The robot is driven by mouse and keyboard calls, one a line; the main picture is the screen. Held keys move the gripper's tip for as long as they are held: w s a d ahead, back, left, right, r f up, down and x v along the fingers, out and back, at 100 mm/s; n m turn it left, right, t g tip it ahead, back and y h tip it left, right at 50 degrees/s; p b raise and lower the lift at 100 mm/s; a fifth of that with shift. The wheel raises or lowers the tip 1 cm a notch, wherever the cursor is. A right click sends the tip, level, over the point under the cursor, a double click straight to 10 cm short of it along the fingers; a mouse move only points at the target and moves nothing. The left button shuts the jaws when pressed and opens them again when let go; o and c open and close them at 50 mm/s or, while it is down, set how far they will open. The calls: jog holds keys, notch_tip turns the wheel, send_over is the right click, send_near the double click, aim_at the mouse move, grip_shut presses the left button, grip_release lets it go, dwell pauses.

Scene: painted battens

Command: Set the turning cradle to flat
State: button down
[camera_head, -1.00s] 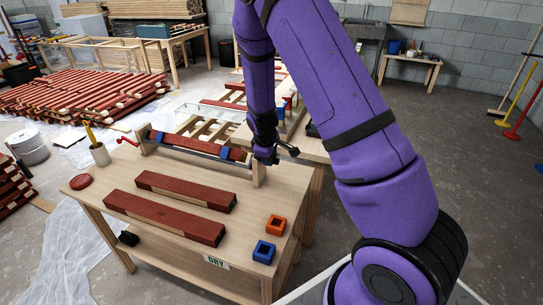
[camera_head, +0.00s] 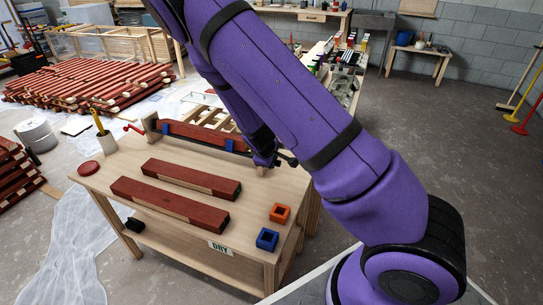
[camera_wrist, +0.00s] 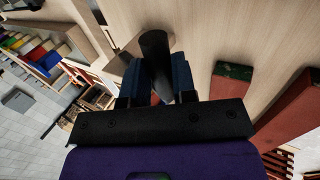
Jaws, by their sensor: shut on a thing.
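The turning cradle (camera_head: 151,126) stands along the back of the wooden worktable, with a red crank at its left end. A dark red batten (camera_head: 195,134) sits in it, held by blue clamps (camera_head: 229,145); a broad red face shows to the front. My gripper (camera_head: 277,161) is at the cradle's right end, partly hidden by my purple arm. In the wrist view my gripper (camera_wrist: 155,82) is shut on a dark round handle (camera_wrist: 155,48) between its two blue fingers. I cannot tell the cradle's exact angle.
Two red battens (camera_head: 190,178) (camera_head: 168,204) lie at the table's front. An orange block (camera_head: 280,213) and a blue block (camera_head: 267,239) sit at the right, near a DRY label (camera_head: 219,247). A pencil cup (camera_head: 105,141) and red disc (camera_head: 88,168) are at the left.

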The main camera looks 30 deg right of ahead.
notch_tip(320, 180, down, 6)
jog(key=s+a+t+h, duration=0.1)
jog(key=shift+s+h, duration=0.2)
jog(key=shift+h, duration=0.2)
dwell(0.5)
jog(key=shift+a+f, duration=0.1)
dwell(0.4)
jog(key=c, duration=0.9)
grip_release()
jog(key=shift+c, duration=0.2)
jog(key=shift+w, duration=0.1)
jog(key=shift+w, duration=0.1)
jog(key=shift+r, duration=0.2)
